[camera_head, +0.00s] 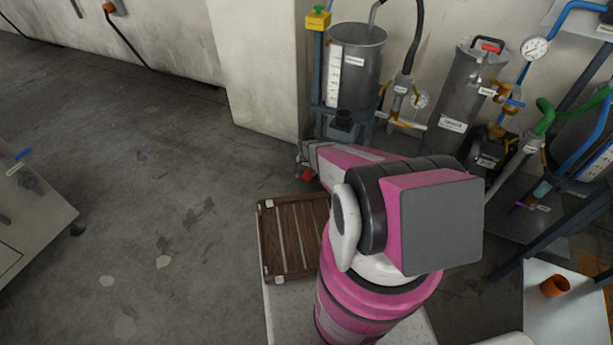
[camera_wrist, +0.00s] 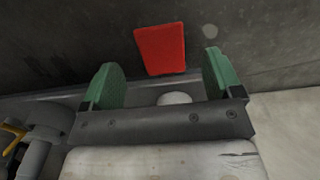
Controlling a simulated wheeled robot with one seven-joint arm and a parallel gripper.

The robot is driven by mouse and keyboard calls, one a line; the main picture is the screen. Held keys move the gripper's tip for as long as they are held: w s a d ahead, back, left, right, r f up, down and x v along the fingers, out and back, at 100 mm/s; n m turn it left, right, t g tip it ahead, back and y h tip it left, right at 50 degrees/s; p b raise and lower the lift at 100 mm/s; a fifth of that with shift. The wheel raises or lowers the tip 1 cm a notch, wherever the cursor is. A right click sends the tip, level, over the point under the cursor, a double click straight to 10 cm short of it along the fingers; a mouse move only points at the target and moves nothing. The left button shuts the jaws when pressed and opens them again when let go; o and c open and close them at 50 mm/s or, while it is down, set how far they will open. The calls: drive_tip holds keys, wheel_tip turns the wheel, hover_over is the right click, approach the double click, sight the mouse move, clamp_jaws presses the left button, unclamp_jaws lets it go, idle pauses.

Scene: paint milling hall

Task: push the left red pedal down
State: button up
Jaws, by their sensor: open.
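A flat red pedal (camera_wrist: 160,48) shows in the wrist view, at the upper middle against the dark floor. My gripper (camera_wrist: 161,68) is open, with its two green fingers apart, one on each side of the pedal's lower part in the picture. The gap between the fingers is empty, and I cannot tell whether they touch the pedal. In the head view a small red patch (camera_head: 307,175), likely the same pedal, shows at the far end of my pink arm, low by the pillar's foot. My arm hides most of that area. No second pedal is visible.
A wooden slatted platform (camera_head: 293,240) lies left of my arm. A steel tank (camera_head: 357,65) on a blue stand, a cylinder (camera_head: 460,95) and pipes crowd the right back. A pale pillar (camera_head: 258,70) stands behind. Open floor (camera_head: 150,180) lies to the left.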

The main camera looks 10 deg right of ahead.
sight(306, 177)
wheel_tip(306, 177, down, 4)
drive_tip(key=shift+f, duration=0.1)
drive_tip(key=shift+c, duration=0.3)
